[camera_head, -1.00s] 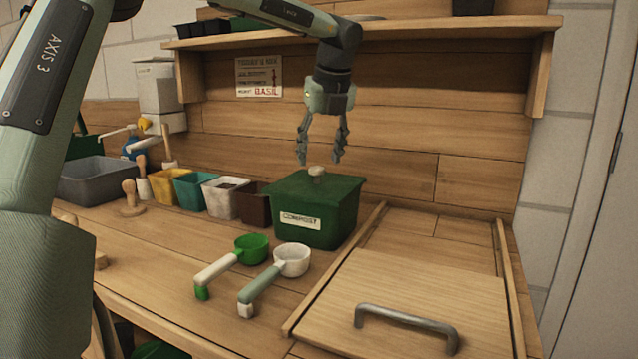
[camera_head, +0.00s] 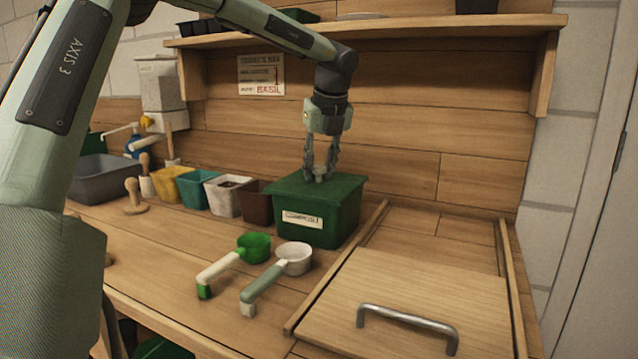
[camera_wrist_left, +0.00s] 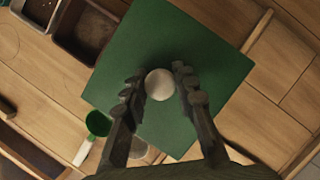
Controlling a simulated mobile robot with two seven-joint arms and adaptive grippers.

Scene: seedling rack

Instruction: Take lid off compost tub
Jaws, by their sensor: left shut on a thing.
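The green compost tub (camera_head: 340,228) stands on the bench with a white label on its front. Its green lid (camera_head: 347,190) is seated flat on top. The lid's pale round knob (camera_wrist_left: 160,85) is in the middle of the lid in the left wrist view. My left gripper (camera_head: 320,174) points straight down over the lid, its fingers shut on the knob from both sides. The fingers partly hide the knob in the head view. My right gripper is not in view.
A green scoop (camera_head: 253,247) and a white scoop (camera_head: 294,258) lie in front of the tub. Several pots, including a brown one (camera_head: 256,205), stand left of it. A wooden board with a metal handle (camera_head: 408,318) is at front right. A shelf (camera_head: 400,25) overhangs behind.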

